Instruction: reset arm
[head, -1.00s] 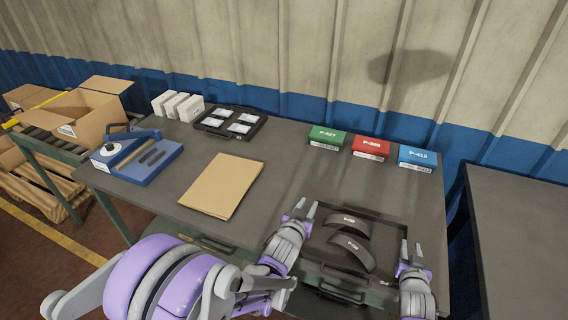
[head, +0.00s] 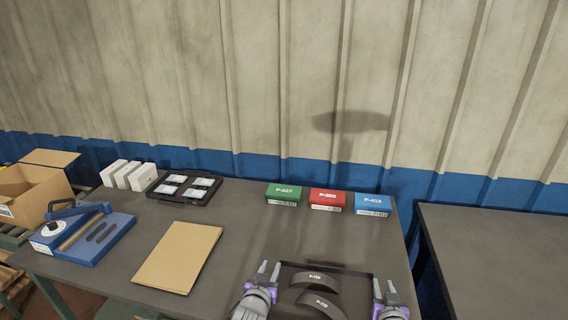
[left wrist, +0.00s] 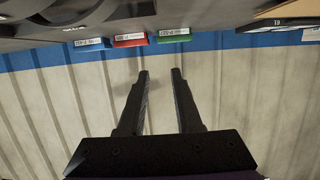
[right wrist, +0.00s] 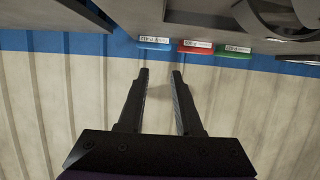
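My left gripper (head: 268,272) is at the bottom of the head view, left of two dark curved brake shoes. Its fingers are parted and empty, and they show parted in the left wrist view (left wrist: 160,75). My right gripper (head: 384,290) is at the right of the shoes, also parted and empty, as the right wrist view (right wrist: 160,75) shows. The upper brake shoe (head: 335,283) and the lower brake shoe (head: 318,304) lie in a dark tray (head: 362,271) at the table's front, between the grippers. Neither gripper touches a shoe.
A green box (head: 284,193), a red box (head: 327,198) and a blue box (head: 372,203) stand at the back. A brown folder (head: 180,256), a blue tool (head: 85,240), a black case (head: 185,188) and white boxes (head: 128,175) are left. The table centre (head: 265,235) is clear.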

